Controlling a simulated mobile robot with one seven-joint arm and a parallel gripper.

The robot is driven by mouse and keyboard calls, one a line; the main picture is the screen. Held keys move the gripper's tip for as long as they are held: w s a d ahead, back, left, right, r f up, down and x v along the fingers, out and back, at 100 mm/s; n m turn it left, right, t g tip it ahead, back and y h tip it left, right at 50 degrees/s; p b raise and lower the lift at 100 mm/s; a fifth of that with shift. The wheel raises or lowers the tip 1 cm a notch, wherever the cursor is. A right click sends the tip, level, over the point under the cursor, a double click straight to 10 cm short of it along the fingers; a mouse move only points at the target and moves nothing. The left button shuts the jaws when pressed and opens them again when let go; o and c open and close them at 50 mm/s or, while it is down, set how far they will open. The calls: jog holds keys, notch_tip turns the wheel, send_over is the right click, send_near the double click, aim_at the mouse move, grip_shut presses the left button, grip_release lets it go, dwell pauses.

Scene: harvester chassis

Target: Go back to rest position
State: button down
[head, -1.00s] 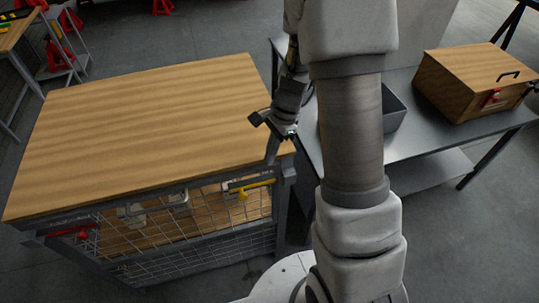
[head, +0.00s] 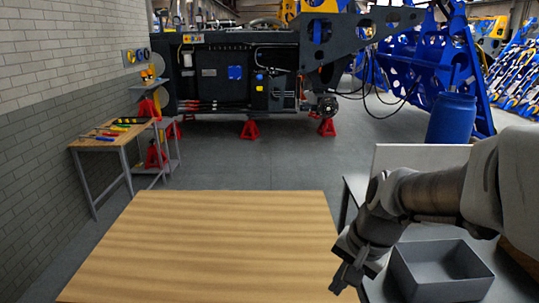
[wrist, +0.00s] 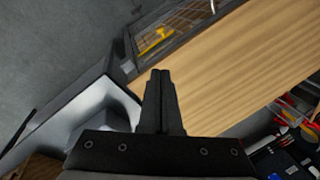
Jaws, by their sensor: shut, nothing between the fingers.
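My gripper (head: 346,277) is at the lower right of the head view, at the right edge of the wooden workbench top (head: 210,240) and left of a grey bin. Its fingers point down. In the wrist view the two fingers (wrist: 161,75) are together with nothing between them, seen against the bench edge. The wooden top (wrist: 230,70) fills the right of that view.
A grey open bin (head: 440,268) stands on a metal table at the right. A small tool table (head: 112,136) is by the left wall. Red jack stands (head: 250,130) and the dark chassis (head: 237,75) are at the back. A blue barrel (head: 452,118) stands at right. The floor (head: 270,170) between is clear.

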jog(key=s+r+n+t+h, duration=0.2)
jog(key=s+r+n+t, duration=0.1)
jog(key=s+r+n, duration=0.4)
jog(key=shift+s+d+r+n+t, duration=0.3)
jog(key=shift+s+d+r, duration=0.25)
jog(key=shift+s, duration=1.15)
jog(key=shift+a+r, duration=0.1)
